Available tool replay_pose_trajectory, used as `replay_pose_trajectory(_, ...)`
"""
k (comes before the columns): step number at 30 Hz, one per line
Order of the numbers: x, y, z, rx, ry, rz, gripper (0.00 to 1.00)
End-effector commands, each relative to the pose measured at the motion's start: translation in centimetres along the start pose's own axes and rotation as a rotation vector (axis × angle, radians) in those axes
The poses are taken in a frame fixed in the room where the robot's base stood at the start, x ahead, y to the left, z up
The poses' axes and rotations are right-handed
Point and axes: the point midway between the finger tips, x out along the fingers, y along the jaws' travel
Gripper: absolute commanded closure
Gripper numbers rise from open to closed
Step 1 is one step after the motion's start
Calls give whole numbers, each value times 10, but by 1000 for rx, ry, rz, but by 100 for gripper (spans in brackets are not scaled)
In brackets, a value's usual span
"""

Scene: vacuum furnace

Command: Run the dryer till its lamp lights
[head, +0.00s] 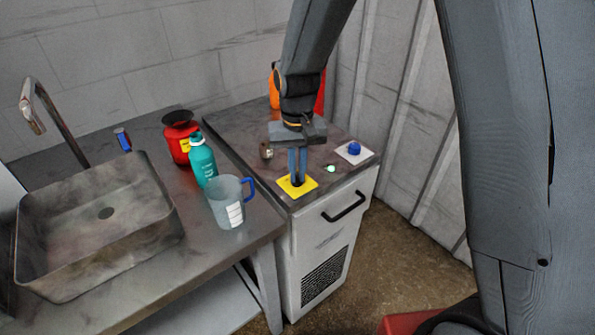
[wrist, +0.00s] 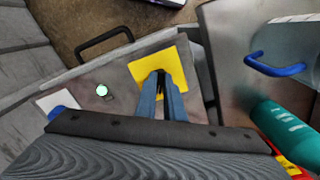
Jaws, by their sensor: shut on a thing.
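The dryer is a white cabinet (head: 345,217) with a grey metal top, a black handle and a grille. A yellow plate (head: 311,183) lies at the front of its top; it also shows in the wrist view (wrist: 176,62). My gripper (head: 297,180) points down there, its blue fingers shut on a small dark control (wrist: 160,72) at the plate's middle, mostly hidden by the fingers. The lamp (head: 330,168) beside the plate shines bright pale green, also in the wrist view (wrist: 102,90). A blue knob (head: 354,148) on a white plate sits farther right.
A clear measuring jug (head: 226,205), a teal bottle (head: 202,160) and a red container (head: 178,138) stand on the counter left of the cabinet. A sink (head: 100,215) with a tap is farther left. A small brown round item (head: 266,150) and orange-red objects are behind my gripper.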

Motion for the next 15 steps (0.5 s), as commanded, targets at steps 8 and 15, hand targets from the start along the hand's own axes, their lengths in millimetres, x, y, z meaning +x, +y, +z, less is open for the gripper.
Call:
replay_pose_trajectory(8,-1,0,0,-128,0,0,100)
replay_pose_trajectory(15,-1,1,0,-338,0,0,100)
